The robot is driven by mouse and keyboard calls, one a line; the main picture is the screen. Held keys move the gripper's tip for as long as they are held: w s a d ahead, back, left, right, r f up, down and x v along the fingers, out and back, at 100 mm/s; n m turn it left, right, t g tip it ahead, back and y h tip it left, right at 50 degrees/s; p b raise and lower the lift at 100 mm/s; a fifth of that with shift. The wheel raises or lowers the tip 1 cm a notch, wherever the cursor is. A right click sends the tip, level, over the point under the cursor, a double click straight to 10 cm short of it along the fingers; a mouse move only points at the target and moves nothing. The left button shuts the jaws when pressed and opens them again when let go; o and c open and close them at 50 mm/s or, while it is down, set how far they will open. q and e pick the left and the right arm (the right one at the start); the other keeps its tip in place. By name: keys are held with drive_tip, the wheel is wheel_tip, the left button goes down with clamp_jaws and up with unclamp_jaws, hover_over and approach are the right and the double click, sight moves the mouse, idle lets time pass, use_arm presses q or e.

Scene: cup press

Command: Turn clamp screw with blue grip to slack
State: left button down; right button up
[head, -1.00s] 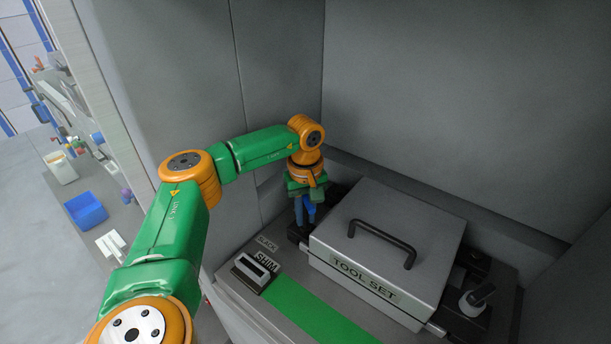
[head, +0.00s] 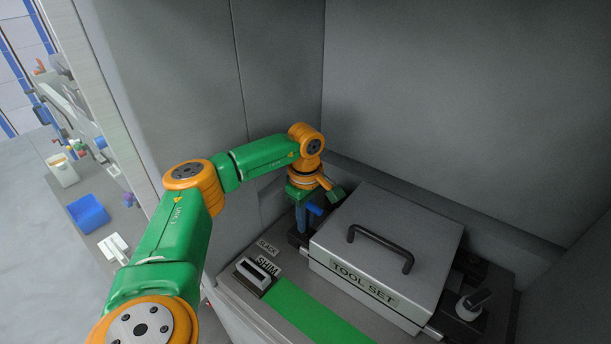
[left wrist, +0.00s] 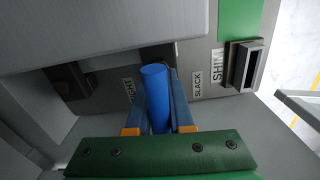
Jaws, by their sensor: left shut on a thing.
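The clamp screw's blue grip (head: 315,209) is at the left end of the tool set box in the head view. In the left wrist view the blue grip (left wrist: 156,95) is a round bar standing between my fingers. My left gripper (head: 305,220) points down and is shut on it. Both fingers (left wrist: 159,110) flank the bar in the left wrist view. A TIGHT label (left wrist: 128,91) lies left of the grip and a SLACK label (left wrist: 197,84) lies right of it. The screw's lower part is hidden by the gripper. My right gripper is not in view.
A grey TOOL SET box (head: 385,250) with a black handle stands close to the right of the gripper. A SHIM holder (head: 256,274) and green strip (head: 315,312) lie in front. Grey walls (head: 275,80) close in behind and left.

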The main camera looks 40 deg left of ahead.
use_arm(q)
drive_tip(key=n+p, duration=0.1)
drive_tip(key=n, duration=0.4)
drive_tip(key=shift+r+n, duration=0.1)
drive_tip(key=shift+n, duration=0.2)
drive_tip(key=n+p, duration=0.1)
drive_tip(key=n, duration=0.4)
drive_tip(key=shift+n, duration=0.3)
drive_tip(key=shift+n, duration=0.3)
drive_tip(key=c, duration=0.8)
unclamp_jaws()
drive_tip(key=shift+o, duration=0.2)
wheel_tip(320, 180, up, 7)
drive_tip(key=shift+b, duration=0.65)
